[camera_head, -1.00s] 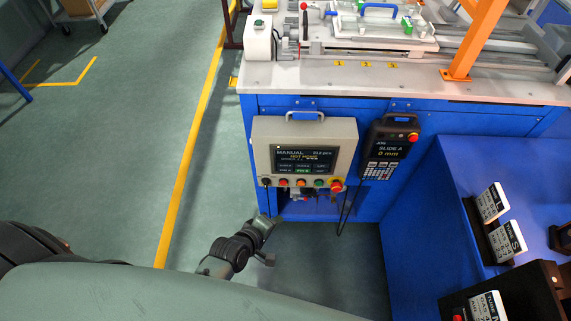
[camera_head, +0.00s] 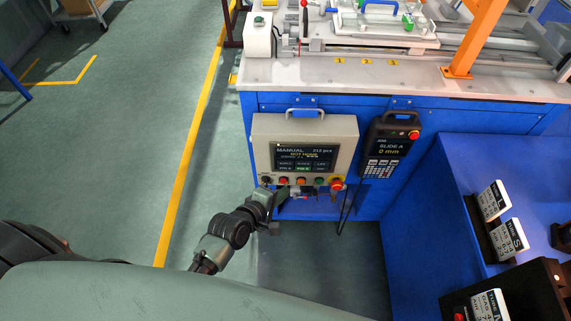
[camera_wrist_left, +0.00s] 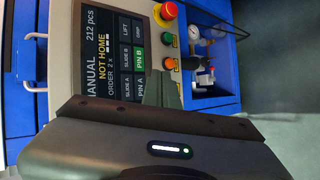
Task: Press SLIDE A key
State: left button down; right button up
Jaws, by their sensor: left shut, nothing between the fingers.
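The grey control panel (camera_head: 343,145) hangs on the front of the blue machine. Its dark touchscreen (camera_head: 305,156) reads MANUAL and NOT HOME. In the left wrist view the screen is turned sideways, and the SLIDE A key (camera_wrist_left: 128,90) is grey beside SLIDE B (camera_wrist_left: 127,57); PIN B (camera_wrist_left: 139,58) is green. My left gripper (camera_head: 281,190) is shut and empty, in front of the panel's lower edge by the row of buttons. In the left wrist view its fingers (camera_wrist_left: 160,92) stand beside the PIN A key, hiding part of the panel. Contact cannot be told.
A black pendant (camera_head: 385,147) to the right of the panel shows SLIDE A 0 mm. A red emergency knob (camera_head: 336,184) and coloured buttons line the panel's lower edge. The white machine top (camera_head: 290,74) lies above.

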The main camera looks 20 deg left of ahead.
aim_at(286, 163)
pick_arm(q)
jog(key=w+a+b, duration=0.2)
jog(key=w, duration=0.4)
jog(key=shift+w, duration=0.3)
dwell(1.8)
jog(key=shift+w, duration=0.4)
